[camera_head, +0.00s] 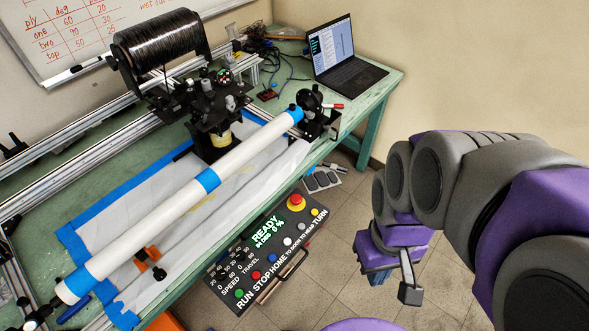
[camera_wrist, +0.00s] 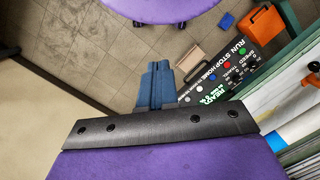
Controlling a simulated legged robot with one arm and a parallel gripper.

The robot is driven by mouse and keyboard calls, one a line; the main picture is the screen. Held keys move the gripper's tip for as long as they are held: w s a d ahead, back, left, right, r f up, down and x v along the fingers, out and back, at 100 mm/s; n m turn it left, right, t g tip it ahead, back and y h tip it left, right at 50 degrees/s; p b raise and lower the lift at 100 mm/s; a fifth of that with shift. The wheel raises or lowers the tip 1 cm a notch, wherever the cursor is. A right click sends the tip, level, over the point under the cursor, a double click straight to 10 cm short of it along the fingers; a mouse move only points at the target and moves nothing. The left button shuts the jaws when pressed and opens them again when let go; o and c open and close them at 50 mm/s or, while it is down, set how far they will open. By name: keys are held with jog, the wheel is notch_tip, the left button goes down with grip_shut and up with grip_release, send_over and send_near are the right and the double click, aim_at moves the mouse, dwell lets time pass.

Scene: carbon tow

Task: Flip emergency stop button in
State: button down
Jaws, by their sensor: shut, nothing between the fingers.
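The emergency stop button (camera_head: 296,202) is a red mushroom head on a yellow base, at the upper right of the black control panel (camera_head: 233,266). The panel hangs by the table's front edge, and its display reads READY and 0 %. My gripper (camera_head: 410,292) is to the right of the panel, over the tiled floor, pointing down and apart from the button. In the wrist view, the fingers of my gripper (camera_wrist: 157,68) are together and empty. The panel (camera_wrist: 243,67) shows to their right there; the stop button is not visible in that view.
The green table (camera_head: 100,184) carries a long white tube (camera_head: 150,228), a black spool (camera_head: 160,48) and a laptop (camera_head: 343,62). An orange bin (camera_wrist: 265,32) stands on the floor. Open floor lies between my gripper and the panel.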

jog(key=w+n+p, duration=0.2)
jog(key=w+n, duration=0.5)
jog(key=w, duration=0.6)
jog(key=w+a+f+n+p, duration=0.1)
jog(key=w+a+f+n, duration=0.4)
jog(key=w+n, duration=0.1)
jog(key=w+a+f+n+t+p, duration=0.1)
jog(key=w+a+f+n, duration=0.4)
jog(key=w, duration=0.4)
jog(key=w+a+f+n+p, duration=0.2)
jog(key=w+a+f+n, duration=0.3)
jog(key=w+n, duration=0.3)
jog(key=shift+a+f+t, duration=0.2)
jog(key=shift+t, duration=0.1)
jog(key=shift+d, duration=0.1)
